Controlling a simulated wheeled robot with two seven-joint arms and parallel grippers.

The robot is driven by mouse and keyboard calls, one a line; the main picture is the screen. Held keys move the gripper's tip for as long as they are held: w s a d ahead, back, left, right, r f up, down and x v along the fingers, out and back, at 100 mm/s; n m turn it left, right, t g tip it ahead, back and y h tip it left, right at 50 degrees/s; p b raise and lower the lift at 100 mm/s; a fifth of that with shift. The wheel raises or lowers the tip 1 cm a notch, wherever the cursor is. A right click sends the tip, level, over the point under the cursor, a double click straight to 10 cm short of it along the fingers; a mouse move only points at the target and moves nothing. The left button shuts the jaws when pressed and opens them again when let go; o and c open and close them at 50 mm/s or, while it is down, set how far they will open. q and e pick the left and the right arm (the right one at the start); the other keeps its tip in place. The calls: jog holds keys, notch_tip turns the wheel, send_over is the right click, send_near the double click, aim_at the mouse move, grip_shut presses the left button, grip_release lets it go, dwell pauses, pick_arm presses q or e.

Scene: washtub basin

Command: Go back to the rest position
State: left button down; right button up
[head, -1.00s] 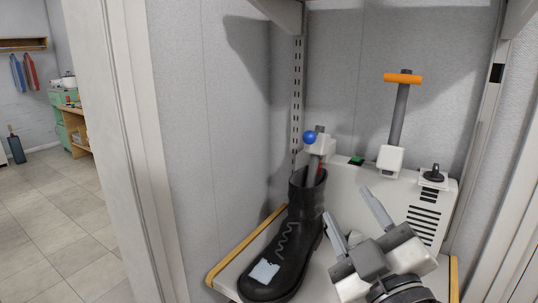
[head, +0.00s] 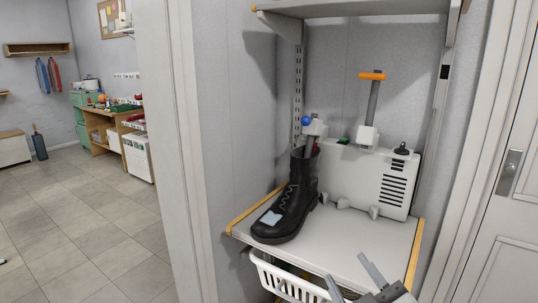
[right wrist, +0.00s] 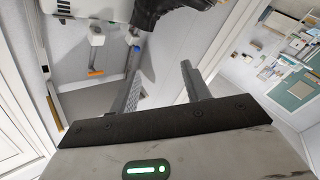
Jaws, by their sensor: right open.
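My right gripper (head: 347,271) is at the bottom edge of the head view, in front of the shelf. Its two fingers are apart with nothing between them, and they also show spread in the right wrist view (right wrist: 162,58). A black laced boot (head: 290,205) with a pale patch on its toe stands upright on the white shelf (head: 352,240), apart from the gripper. The boot's opening is around a grey tube of a white machine (head: 350,172). My left gripper is not in view.
The machine has a blue knob (head: 306,120), a black dial (head: 402,149) and an orange-handled lever (head: 372,76). A white basket (head: 285,280) hangs under the shelf. A door (head: 510,190) stands at right. Open tiled floor (head: 80,225) lies at left.

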jog(key=s+f+m+g, duration=0.2)
jog(key=s+f, duration=0.2)
jog(key=f, duration=0.5)
jog(key=s+d+f+m+g, duration=0.1)
jog(key=s+f+m+g, duration=0.1)
jog(key=s+f, duration=0.3)
jog(key=s+f+m+g, duration=0.2)
jog(key=s+f+g, duration=0.1)
jog(key=f, duration=0.9)
jog(key=shift+s+d+f, duration=0.25)
jog(key=shift+s+f, duration=0.15)
jog(key=shift+s, duration=0.45)
